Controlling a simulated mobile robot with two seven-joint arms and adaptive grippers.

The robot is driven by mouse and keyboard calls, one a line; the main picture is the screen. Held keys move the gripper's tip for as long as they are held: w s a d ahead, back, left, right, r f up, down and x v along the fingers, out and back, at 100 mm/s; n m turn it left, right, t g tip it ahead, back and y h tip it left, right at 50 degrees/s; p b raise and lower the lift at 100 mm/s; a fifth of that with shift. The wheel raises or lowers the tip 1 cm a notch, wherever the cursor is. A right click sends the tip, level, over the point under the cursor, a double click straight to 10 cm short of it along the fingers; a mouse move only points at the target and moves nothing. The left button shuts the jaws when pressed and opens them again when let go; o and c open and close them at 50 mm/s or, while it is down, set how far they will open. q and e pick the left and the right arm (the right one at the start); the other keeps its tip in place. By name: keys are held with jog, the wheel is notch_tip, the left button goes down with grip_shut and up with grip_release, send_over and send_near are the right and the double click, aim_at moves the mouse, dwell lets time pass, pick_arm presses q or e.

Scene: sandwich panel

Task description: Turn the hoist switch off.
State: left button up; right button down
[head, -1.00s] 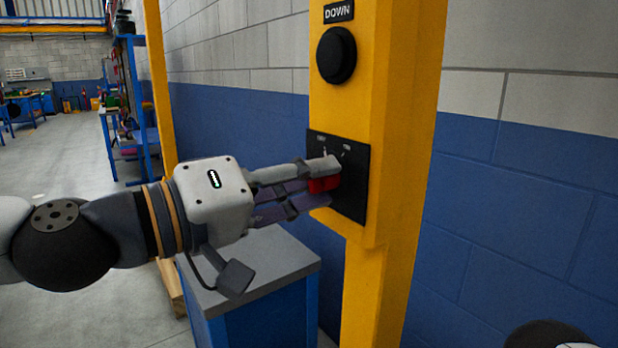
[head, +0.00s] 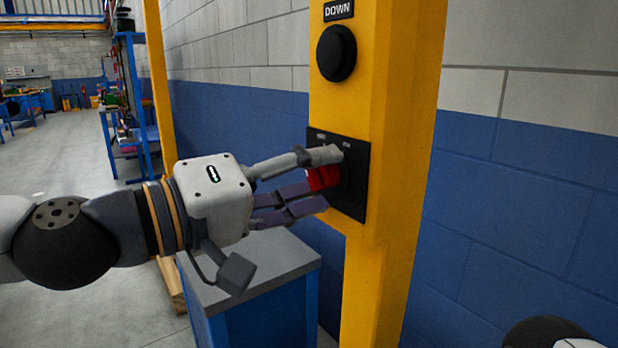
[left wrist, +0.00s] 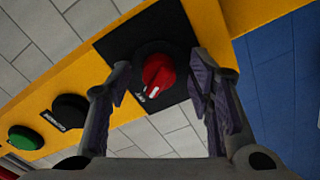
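The hoist switch is a red knob (head: 322,178) on a black plate (head: 350,190) on the yellow post. In the left wrist view the red knob (left wrist: 158,72) sits on a round black base, its ridge slanted, with a small label beside its lower end that seems to read OFF. My left gripper (head: 328,178) is at the plate, one finger above the knob and the others below. In the wrist view its fingers stand apart on both sides of the knob, with gaps showing. The fingers partly hide the knob in the head view. My right gripper is not in view.
A black DOWN button (head: 336,53) is above the switch on the yellow post (head: 385,250). A blue cabinet with a grey top (head: 275,262) stands below my left arm. A blue and grey block wall (head: 520,200) is behind. The left wrist view also shows a green button (left wrist: 26,138).

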pick_arm(q)
jog(key=v, duration=1.2)
